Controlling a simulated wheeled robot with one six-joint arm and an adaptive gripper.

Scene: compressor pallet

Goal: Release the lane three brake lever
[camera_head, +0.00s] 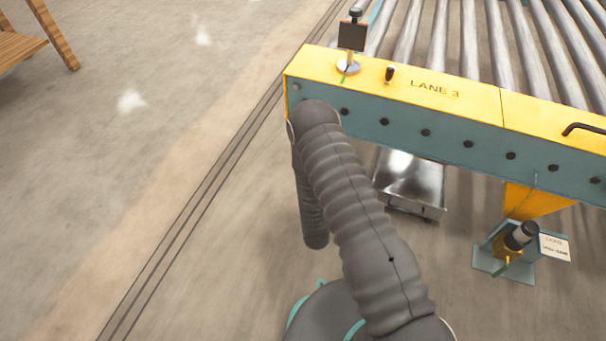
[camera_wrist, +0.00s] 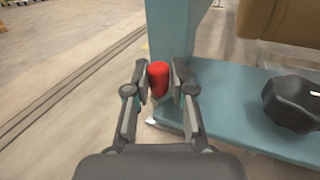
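In the wrist view a red rounded grip (camera_wrist: 158,78), apparently the brake lever's, stands upright in front of a blue-green post. My gripper (camera_wrist: 159,72) has its two dark fingers on either side of the red grip. The fingers are apart, with what look like narrow gaps beside the grip; whether either one touches it is unclear. The rest of the lever is hidden. In the head view the lane three rail (camera_head: 395,82) is yellow and carries the words LANE 3. My grey arm covers the rail's near left end, and my gripper and the red grip are out of sight there.
Metal rollers (camera_head: 438,40) fill the lane behind the rail. A dark plate on a stand (camera_head: 352,36) and a small dark knob (camera_head: 389,74) stand on the rail. A pedal-like fixture (camera_head: 510,245) stands on the floor at right.

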